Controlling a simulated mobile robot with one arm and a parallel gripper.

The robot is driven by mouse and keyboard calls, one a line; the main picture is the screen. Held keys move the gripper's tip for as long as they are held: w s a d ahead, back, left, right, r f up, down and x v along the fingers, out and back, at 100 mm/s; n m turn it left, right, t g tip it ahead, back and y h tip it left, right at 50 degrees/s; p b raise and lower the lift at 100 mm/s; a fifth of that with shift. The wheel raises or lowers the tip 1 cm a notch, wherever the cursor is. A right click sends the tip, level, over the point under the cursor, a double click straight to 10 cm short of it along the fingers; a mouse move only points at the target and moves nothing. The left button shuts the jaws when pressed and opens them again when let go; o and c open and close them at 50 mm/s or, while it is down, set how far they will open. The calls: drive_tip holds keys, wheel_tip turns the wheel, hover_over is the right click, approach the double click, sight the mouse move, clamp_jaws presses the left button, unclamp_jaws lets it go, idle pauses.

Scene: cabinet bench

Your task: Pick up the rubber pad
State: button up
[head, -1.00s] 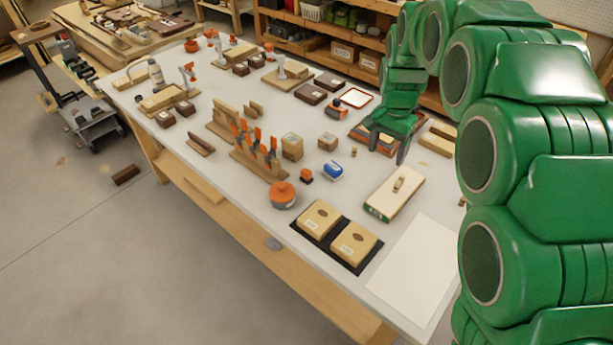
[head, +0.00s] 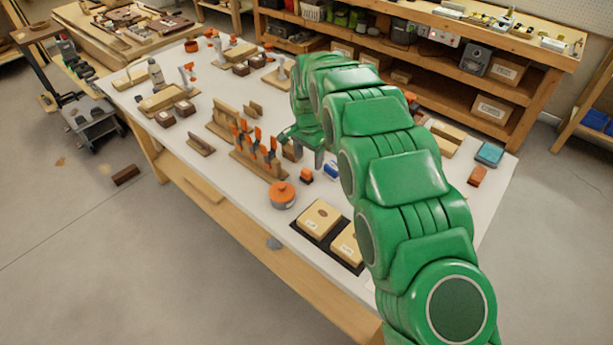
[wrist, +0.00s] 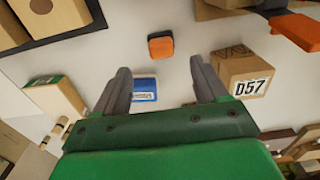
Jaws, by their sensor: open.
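My gripper (head: 303,148) is open and empty above the middle of the bench; its two fingers also show in the wrist view (wrist: 160,72). A small orange-topped dark block (wrist: 160,46) lies just beyond the fingertips and shows in the head view (head: 306,175). A flat blue piece with a white label (wrist: 145,89) lies lower between the fingers in the wrist view. I cannot tell for certain which one is the rubber pad.
A cardboard box marked D57 (wrist: 240,72) stands close to the right finger in the wrist view. An orange-lidded round pot (head: 282,195) and a rack with orange-handled tools (head: 262,155) stand nearby. Two wooden boxes (head: 319,217) sit on a black tray.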

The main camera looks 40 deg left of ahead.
sight(306, 170)
drive_tip(key=shift+s+a+f, duration=0.1)
drive_tip(key=shift+s+f, duration=0.05)
drive_tip(key=shift+f, duration=1.75)
drive_tip(key=shift+s+a+f, duration=0.1)
drive_tip(key=shift+s+f, duration=0.05)
drive_tip(key=shift+f, duration=1.7)
drive_tip(key=c, duration=1.1)
drive_tip(key=shift+r, duration=0.1)
drive_tip(key=shift+c, duration=0.2)
